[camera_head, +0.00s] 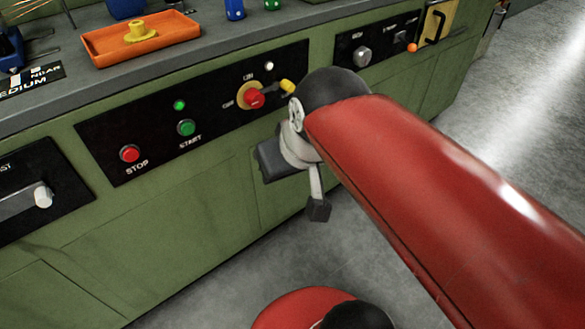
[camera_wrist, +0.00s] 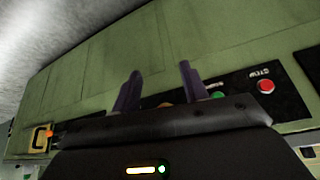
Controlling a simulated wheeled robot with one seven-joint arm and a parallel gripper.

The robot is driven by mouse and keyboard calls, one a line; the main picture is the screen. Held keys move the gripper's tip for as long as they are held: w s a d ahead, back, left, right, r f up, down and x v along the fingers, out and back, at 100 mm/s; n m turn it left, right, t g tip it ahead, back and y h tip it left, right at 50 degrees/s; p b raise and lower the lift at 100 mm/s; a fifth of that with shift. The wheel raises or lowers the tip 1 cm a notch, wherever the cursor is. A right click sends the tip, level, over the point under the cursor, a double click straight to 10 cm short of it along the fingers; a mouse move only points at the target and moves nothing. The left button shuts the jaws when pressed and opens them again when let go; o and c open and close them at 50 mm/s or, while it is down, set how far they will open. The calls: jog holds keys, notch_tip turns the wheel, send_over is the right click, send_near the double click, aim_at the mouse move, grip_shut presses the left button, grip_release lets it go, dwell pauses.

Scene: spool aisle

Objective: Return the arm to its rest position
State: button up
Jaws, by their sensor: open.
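My red arm (camera_head: 440,190) reaches in from the right in the head view and ends close to the front of the green bench (camera_head: 190,215). Its wrist partly covers the area right of the black control panel (camera_head: 220,115). My gripper (camera_wrist: 160,78) shows in the wrist view as two dark fingers standing apart, with nothing between them. They point toward the green bench front, and I see no contact. In the head view the fingers are hard to make out beside the wrist.
The panel carries a red stop button (camera_head: 130,153), a green start button (camera_head: 186,127) and a red and yellow rotary switch (camera_head: 253,98). An orange tray (camera_head: 140,38) lies on the bench top. Grey floor (camera_head: 540,110) is open at the right.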

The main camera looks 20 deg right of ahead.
jog(key=shift+m+h, duration=0.3)
jog(key=s+f, duration=0.1)
jog(key=f, duration=0.1)
jog(key=s+d+f, duration=0.1)
jog(key=s+f, duration=0.1)
